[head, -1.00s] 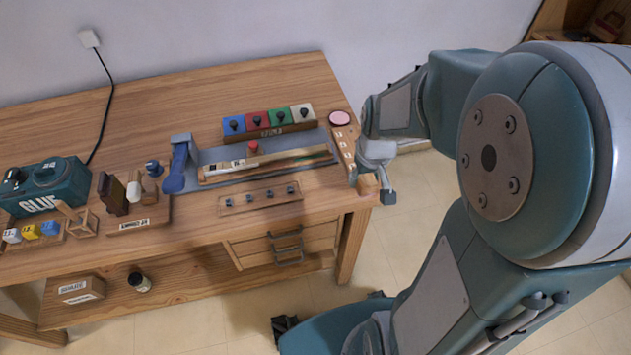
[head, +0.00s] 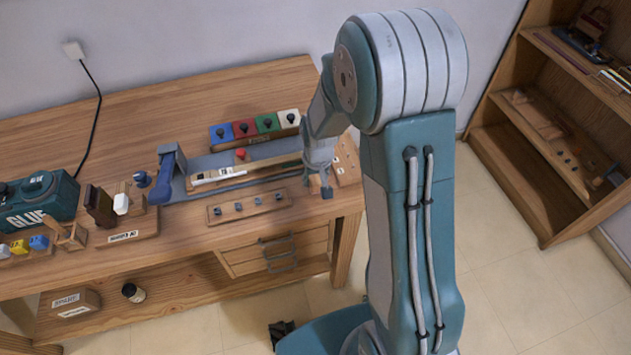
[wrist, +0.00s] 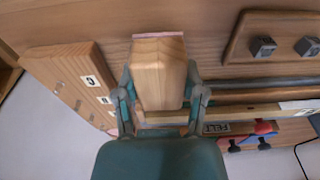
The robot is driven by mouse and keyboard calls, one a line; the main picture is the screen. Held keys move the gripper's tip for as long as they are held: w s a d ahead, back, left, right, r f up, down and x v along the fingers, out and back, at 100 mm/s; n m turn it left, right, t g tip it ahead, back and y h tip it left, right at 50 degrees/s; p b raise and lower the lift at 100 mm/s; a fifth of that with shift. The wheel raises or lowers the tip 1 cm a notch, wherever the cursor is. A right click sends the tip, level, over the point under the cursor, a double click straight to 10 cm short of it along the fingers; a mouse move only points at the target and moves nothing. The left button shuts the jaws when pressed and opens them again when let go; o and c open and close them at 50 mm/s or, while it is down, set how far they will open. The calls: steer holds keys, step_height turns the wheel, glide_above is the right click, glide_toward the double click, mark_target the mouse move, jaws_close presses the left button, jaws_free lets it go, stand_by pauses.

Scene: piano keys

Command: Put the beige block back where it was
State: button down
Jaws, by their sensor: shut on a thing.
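My gripper (head: 320,184) is above the right front part of the workbench. In the wrist view, my gripper (wrist: 163,95) is shut on a beige wooden block (wrist: 158,75), with one finger on each side. The block has a pinkish layer at its far end. In the head view the block is mostly hidden by my gripper. I cannot tell whether it touches the tabletop.
A labelled wooden board (wrist: 72,82) is left of the block in the wrist view. A strip with dark pegs (head: 249,206) lies left of my gripper. Behind are a grey tray (head: 200,162) and a coloured knob row (head: 255,128). A shelf (head: 560,130) stands right.

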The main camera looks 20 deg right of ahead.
steer(key=shift+a+f, duration=0.1)
steer(key=shift+f, duration=0.65)
steer(key=shift+a+f, duration=0.1)
steer(key=shift+a, duration=0.3)
steer(key=shift+f, duration=0.1)
steer(key=shift+c, duration=0.8)
jaws_free()
steer(key=shift+d, duration=0.35)
steer(key=shift+a, duration=0.1)
